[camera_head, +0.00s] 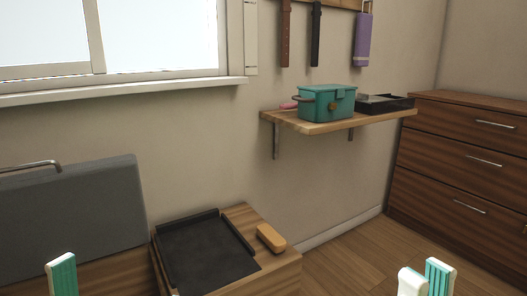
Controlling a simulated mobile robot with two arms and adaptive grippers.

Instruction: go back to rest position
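My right gripper (424,270) shows at the bottom right edge. Its two white fingertips with teal pads stand apart with nothing between them. My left gripper (62,272) shows at the bottom left as a single white fingertip with a bare teal pad. Its other finger is out of frame. I see no object held by either gripper. The arms themselves are hidden below the frame.
A wooden cabinet (285,262) bears a black tray (208,250) and a tan block (271,238). A grey panel (75,215) stands left. A wall shelf (315,128) holds a teal box (326,103) and a black tray (384,104). A drawer chest (455,160) stands right.

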